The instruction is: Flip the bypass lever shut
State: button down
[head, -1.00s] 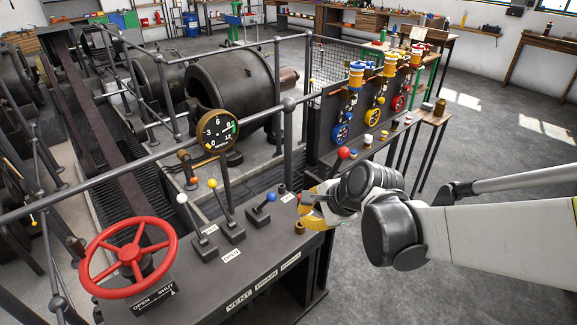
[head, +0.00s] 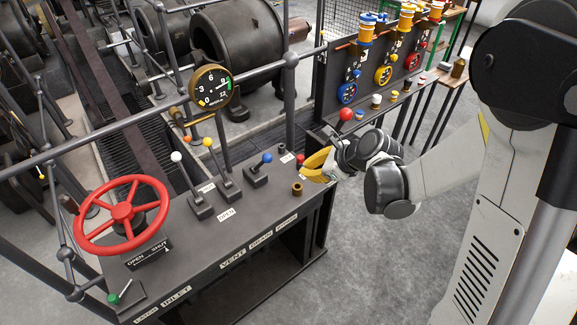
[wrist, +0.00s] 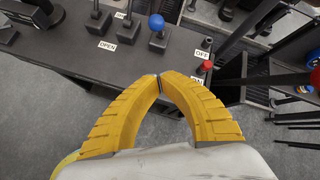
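Ball-topped levers stand on the dark console (head: 270,205): a white lever (head: 177,158), a yellow lever (head: 208,142), a blue lever (head: 266,158) and, at the near left corner, a green-topped lever (head: 114,298) lying low. I cannot read a bypass label, so I cannot tell which lever is the bypass. My gripper (head: 308,168) is over the console's right end, beside a small red knob (head: 300,158). In the wrist view its yellow fingers (wrist: 159,80) meet at the tips with nothing between them. The blue lever (wrist: 156,23) and red knob (wrist: 207,66) are beyond them.
A red handwheel (head: 124,213) rises at the console's left. A round gauge (head: 212,88) stands behind the levers, by a grey railing (head: 105,140). A rack with coloured wheels (head: 383,75) and a red ball (head: 346,114) stand to the right. The floor at front right is clear.

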jog(key=w+a+f+b, duration=0.3)
jog(key=w+a+f, duration=0.2)
jog(key=a, duration=0.3)
jog(key=shift+w+b, duration=0.35)
jog(key=shift+w, duration=0.35)
jog(key=shift+r, duration=0.15)
jog(key=w+a+r+g+h+p, duration=0.4)
jog(key=w+a+r+g+p, duration=0.1)
jog(key=w, duration=0.5)
jog(key=shift+a+r+m+g+p, duration=0.3)
jog(key=shift+a+g+p, duration=0.35)
jog(key=shift+p, duration=0.75)
jog(key=shift+a, duration=0.15)
